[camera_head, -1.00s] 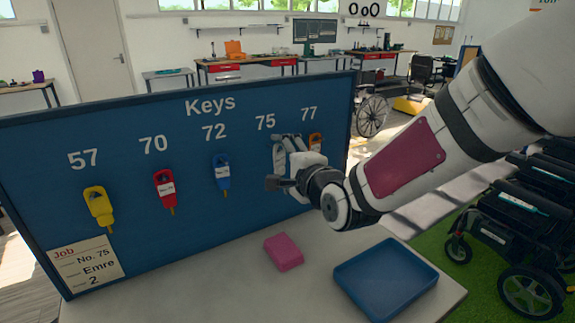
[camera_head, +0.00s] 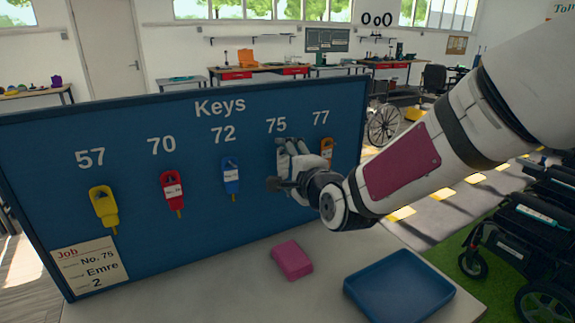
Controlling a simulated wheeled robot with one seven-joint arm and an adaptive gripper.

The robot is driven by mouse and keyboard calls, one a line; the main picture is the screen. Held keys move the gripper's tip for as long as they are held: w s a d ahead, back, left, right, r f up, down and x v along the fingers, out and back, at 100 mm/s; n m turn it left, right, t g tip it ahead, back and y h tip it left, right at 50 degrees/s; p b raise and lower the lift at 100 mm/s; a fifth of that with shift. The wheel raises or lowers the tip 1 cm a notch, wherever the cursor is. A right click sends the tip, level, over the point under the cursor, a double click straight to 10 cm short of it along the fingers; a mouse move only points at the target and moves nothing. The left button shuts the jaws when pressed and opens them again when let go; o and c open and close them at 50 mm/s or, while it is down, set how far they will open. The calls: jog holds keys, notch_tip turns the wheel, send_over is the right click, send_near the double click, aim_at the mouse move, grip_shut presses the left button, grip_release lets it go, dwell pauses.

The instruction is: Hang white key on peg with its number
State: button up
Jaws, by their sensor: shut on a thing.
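The blue key board (camera_head: 130,235) carries the numbers 57, 70, 72, 75 and 77. My gripper (camera_head: 284,166) is at the board just below the number 75 (camera_head: 276,125). It is shut on the white key (camera_head: 283,148), which shows only in part as a pale shape at the fingers. The gripper hides the peg under 75, so I cannot tell whether the key is on it. A job card (camera_head: 89,267) at the board's lower left reads No. 75, Emre, 2.
Yellow (camera_head: 103,207), red (camera_head: 172,190), blue (camera_head: 231,175) and orange (camera_head: 327,150) keys hang under 57, 70, 72 and 77. The orange one is close to my gripper. A pink block (camera_head: 292,260) and blue tray (camera_head: 400,287) lie on the bench.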

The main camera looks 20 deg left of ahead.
dwell(0.3)
jog(key=o, duration=1)
jog(key=shift+s+d, duration=0.1)
jog(key=v, duration=1.2)
jog(key=s+d+n+g+h+p, duration=0.1)
jog(key=s+d+n+h, duration=0.3)
jog(key=d, duration=0.7)
jog(key=s+d+n+g+h, duration=0.15)
jog(key=d+h, duration=0.35)
jog(key=d, duration=0.6)
jog(key=s+d+n+g+h, duration=0.1)
jog(key=s+d+n+g, duration=0.1)
jog(key=s+d, duration=0.3)
jog(key=s+d+n+g+h, duration=0.1)
jog(key=s+d+n+g, duration=0.2)
jog(key=s, duration=1)
jog(key=shift+d+f+p, duration=0.2)
jog(key=shift+d+p, duration=0.2)
jog(key=shift+d, duration=0.75)
